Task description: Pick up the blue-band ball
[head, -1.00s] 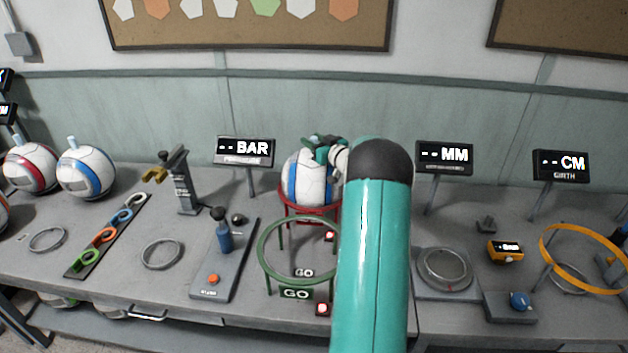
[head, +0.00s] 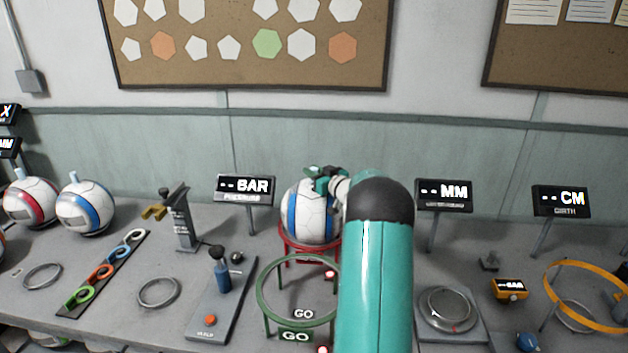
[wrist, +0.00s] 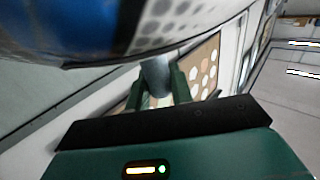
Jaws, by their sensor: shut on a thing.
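A white ball with a blue band (head: 308,215) is at the red ring stand (head: 310,247), in the middle of the head view. My gripper (head: 325,178) is at the top of this ball, shut on its stem. In the wrist view the fingers (wrist: 158,82) close around the grey stem, and the ball's blue and dotted side (wrist: 130,28) fills the top. I cannot tell whether the ball rests on the ring or hangs just clear of it. A second blue-band ball (head: 85,208) stands at the left of the bench.
A red-band ball (head: 30,203) stands at far left. A green GO ring (head: 262,300) is in front of the red stand. A pump (head: 221,275) and a gauge post (head: 184,220) are to the left. A round dial plate (head: 448,310) and an orange ring (head: 560,268) are to the right.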

